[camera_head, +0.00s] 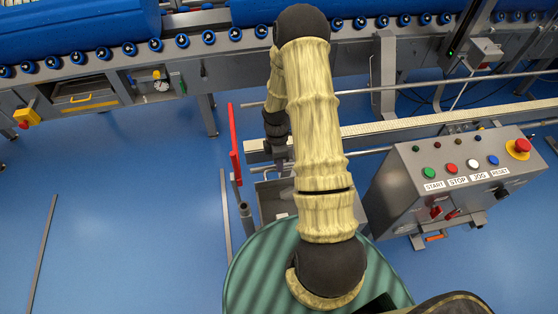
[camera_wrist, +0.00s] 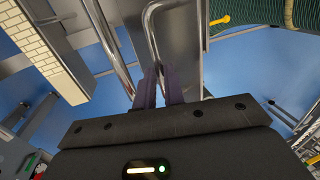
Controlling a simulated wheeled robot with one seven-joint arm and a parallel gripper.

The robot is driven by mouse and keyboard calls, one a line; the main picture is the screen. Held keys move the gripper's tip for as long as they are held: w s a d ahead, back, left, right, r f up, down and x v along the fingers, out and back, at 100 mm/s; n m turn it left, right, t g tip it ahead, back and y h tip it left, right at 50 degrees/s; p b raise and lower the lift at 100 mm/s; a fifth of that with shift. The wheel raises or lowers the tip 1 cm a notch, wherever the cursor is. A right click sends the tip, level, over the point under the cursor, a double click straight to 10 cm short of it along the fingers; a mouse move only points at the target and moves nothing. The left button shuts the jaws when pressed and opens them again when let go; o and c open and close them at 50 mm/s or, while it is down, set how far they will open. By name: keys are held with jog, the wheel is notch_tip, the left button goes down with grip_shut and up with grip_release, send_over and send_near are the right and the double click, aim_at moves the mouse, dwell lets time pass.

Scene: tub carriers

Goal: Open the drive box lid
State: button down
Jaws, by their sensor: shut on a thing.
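The drive box (camera_head: 268,205) is a grey metal box beside the conveyor frame, partly hidden behind my arm in the head view. In the wrist view a grey metal panel (camera_wrist: 181,50), which looks like its lid, carries a bent chrome handle (camera_wrist: 152,28). My gripper (camera_wrist: 159,78) has its purple fingers closed around the handle's bar. In the head view my gripper (camera_head: 280,165) is mostly hidden by the arm. I cannot tell how far the lid is tilted.
A red upright bar (camera_head: 235,150) stands left of the box. A control console (camera_head: 450,185) with several coloured buttons stands to the right. The blue-roller conveyor (camera_head: 180,50) runs across the back. Blue floor (camera_head: 120,210) is mostly free at left.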

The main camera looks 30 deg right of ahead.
jog(key=c, duration=1.5)
grip_release()
jog(key=shift+w+r, duration=0.1)
jog(key=shift+w, duration=0.05)
jog(key=shift+w+d, duration=0.1)
jog(key=shift+w, duration=0.05)
jog(key=b+v, duration=0.1)
jog(key=v, duration=1.6)
jog(key=shift+d+r, duration=0.1)
jog(key=shift+r, duration=0.1)
